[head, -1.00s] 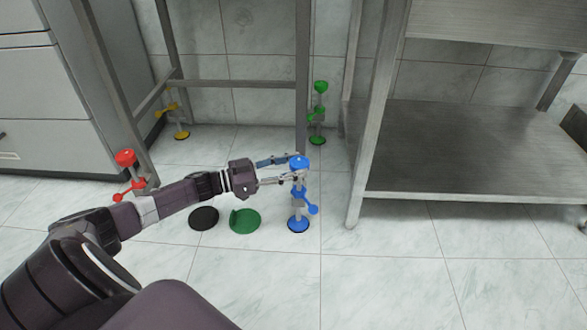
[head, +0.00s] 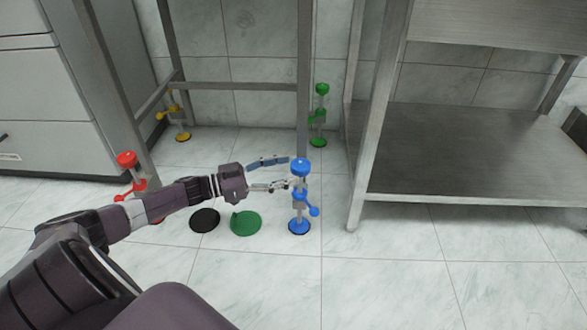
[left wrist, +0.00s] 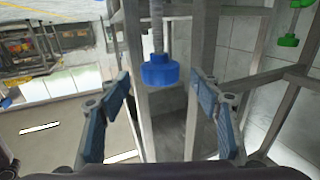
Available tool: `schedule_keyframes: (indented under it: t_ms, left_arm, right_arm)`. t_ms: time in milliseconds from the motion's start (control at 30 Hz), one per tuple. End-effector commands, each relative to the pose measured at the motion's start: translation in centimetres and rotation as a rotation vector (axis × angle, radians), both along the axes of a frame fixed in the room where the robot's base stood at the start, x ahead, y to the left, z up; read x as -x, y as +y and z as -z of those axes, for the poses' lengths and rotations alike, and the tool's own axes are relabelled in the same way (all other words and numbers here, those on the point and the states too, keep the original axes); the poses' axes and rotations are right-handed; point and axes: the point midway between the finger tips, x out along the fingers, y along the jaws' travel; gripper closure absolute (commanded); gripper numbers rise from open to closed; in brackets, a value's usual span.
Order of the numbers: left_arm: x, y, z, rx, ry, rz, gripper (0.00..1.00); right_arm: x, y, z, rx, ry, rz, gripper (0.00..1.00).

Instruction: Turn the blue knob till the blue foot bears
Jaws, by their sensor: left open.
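The blue knob (head: 301,166) tops a blue levelling foot unit with a blue side lever (head: 313,211), at the front leg of the metal frame. The blue foot (head: 299,228) is a disc at floor level below it; I cannot tell whether it presses on the floor. My left gripper (head: 284,173) is open just left of the knob, one finger behind and one in front. In the left wrist view, the blue knob (left wrist: 159,70) hangs on a threaded rod, beyond and between the spread fingers (left wrist: 162,110), apart from them. My right gripper is out of view.
Red (head: 126,160), yellow (head: 172,108) and green (head: 321,90) knob units stand at the other frame legs. A black disc (head: 205,220) and a green disc (head: 246,223) lie on the floor. A metal shelf (head: 470,150) stands right; the front floor is clear.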

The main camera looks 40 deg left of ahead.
Motion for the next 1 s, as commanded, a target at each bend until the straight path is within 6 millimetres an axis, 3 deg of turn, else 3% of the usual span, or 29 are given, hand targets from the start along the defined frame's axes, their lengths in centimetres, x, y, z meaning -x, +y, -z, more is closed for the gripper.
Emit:
schedule_keyframes:
  t_ms: [200, 433, 1000]
  left_arm:
    - [3.8, 2.9, 0.2, -0.001, 0.005, -0.001, 0.42]
    - [6.4, 4.8, 0.1, -0.002, 0.004, 0.0, 0.42]
    - [7.1, 5.4, 0.0, 0.0, 0.0, 0.0, 0.42]
  right_arm:
    - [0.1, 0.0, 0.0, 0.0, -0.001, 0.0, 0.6]
    - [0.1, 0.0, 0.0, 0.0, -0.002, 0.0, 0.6]
    - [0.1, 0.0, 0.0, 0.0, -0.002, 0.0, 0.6]
